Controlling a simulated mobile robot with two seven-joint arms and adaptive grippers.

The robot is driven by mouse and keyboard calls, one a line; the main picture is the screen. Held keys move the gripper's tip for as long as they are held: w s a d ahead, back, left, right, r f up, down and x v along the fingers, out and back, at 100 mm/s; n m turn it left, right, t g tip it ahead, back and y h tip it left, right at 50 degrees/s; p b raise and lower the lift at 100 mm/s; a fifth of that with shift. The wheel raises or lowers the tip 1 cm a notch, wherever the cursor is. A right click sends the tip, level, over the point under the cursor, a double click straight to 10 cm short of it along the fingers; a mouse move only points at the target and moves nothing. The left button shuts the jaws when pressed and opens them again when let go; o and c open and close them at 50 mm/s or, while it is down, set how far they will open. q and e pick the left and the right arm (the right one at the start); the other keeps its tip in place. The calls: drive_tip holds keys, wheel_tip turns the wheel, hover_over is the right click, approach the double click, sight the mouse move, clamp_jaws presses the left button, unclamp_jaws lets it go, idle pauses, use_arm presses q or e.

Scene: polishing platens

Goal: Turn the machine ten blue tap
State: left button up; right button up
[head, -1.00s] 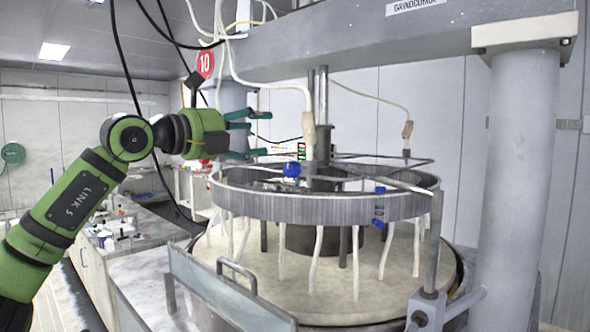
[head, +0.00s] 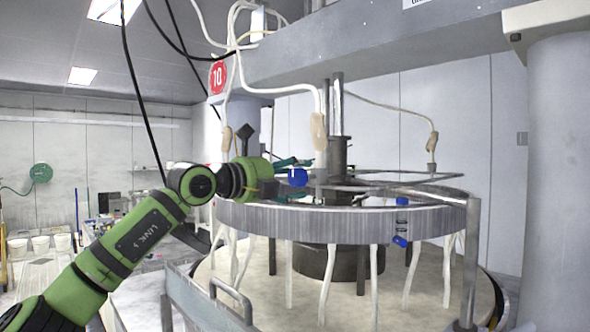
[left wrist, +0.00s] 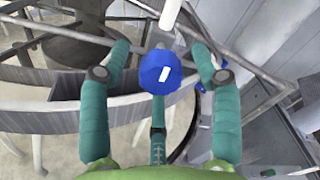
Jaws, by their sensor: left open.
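The machine with the red number 10 sign (head: 218,77) has a wide grey ring (head: 345,224) under its overhead beam. A round blue tap knob (head: 298,177) stands just above the ring's near left rim. In the left wrist view the knob (left wrist: 160,72) faces the camera with a short white mark on it, slightly tilted. My left gripper (head: 292,178) is open at the knob. The left wrist view shows its teal fingers (left wrist: 161,62) apart on both sides of the knob, with visible gaps, and a third finger below. My right gripper is not in view.
Another blue fitting (head: 400,241) hangs on the ring's right side. White hoses (head: 319,135) come down near the knob, and a grey column (head: 570,180) stands at the right. A metal guard with a handle (head: 232,297) stands in front of the ring.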

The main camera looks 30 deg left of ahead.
use_arm(q)
drive_tip(key=shift+w, duration=0.35)
drive_tip(key=shift+s+d, duration=0.1)
drive_tip(key=c, duration=1.1)
drive_tip(key=shift+r, duration=0.1)
drive_tip(key=shift+c, duration=0.2)
